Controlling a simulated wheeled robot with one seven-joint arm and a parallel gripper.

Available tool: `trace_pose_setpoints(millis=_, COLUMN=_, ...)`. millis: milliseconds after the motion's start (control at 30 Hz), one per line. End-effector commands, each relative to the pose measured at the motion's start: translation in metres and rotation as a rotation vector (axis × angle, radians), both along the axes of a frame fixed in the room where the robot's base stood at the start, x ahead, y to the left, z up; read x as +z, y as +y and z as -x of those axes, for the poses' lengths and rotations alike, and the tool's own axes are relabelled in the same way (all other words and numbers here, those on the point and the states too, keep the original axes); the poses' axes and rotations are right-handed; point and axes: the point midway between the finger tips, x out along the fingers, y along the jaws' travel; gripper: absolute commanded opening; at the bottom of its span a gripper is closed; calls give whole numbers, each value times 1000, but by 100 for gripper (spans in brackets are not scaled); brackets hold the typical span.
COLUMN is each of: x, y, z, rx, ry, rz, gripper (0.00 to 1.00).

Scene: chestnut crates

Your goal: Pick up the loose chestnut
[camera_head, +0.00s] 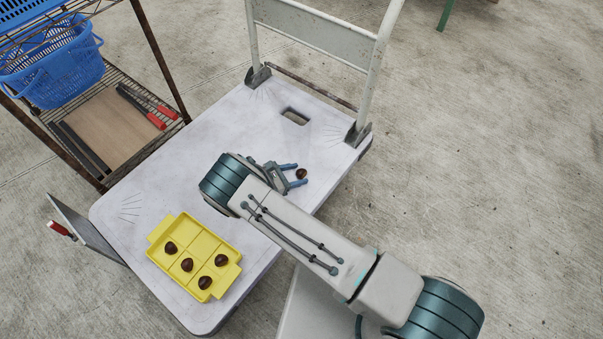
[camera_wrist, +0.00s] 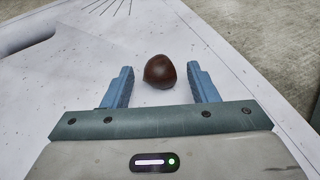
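The loose chestnut (camera_head: 301,173) is dark brown and lies on the white cart top (camera_head: 240,133), near its right edge. In the wrist view the chestnut (camera_wrist: 160,72) sits ahead of the gap between my two blue fingers, about centred. My gripper (camera_head: 292,174) is open and empty, low over the cart, with its fingertips close to the chestnut. In the wrist view my gripper (camera_wrist: 162,84) shows a wide gap, and neither finger clearly touches the chestnut.
A yellow crate (camera_head: 213,239) with several chestnuts in its compartments stands at the cart's near left. The cart's upright handle (camera_head: 315,31) rises at the far end. A wire rack (camera_head: 160,55) with a blue basket (camera_head: 55,72) and red-handled tools (camera_head: 156,121) stands at left.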

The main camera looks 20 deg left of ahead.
Motion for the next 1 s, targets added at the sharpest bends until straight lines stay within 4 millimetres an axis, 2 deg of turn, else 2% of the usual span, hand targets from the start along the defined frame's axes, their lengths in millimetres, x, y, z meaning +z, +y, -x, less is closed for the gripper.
trace_pose_setpoints(millis=33, x=0, y=0, z=0, rx=0, ry=0, rz=0, gripper=38)
trace_pose_setpoints(millis=133, x=0, y=0, z=0, rx=0, ry=0, rz=0, gripper=12)
trace_pose_setpoints(millis=567, x=3, y=0, z=0, rx=0, ry=0, rz=0, gripper=11)
trace_pose_setpoints(millis=767, x=23, y=1, z=0, rx=1, ry=-1, rz=-1, gripper=11)
trace_pose_setpoints(millis=900, x=50, y=0, z=0, rx=0, ry=0, rz=0, gripper=11)
trace_pose_setpoints(millis=1000, x=58, y=-20, z=4, rx=1, ry=1, rz=5, gripper=11)
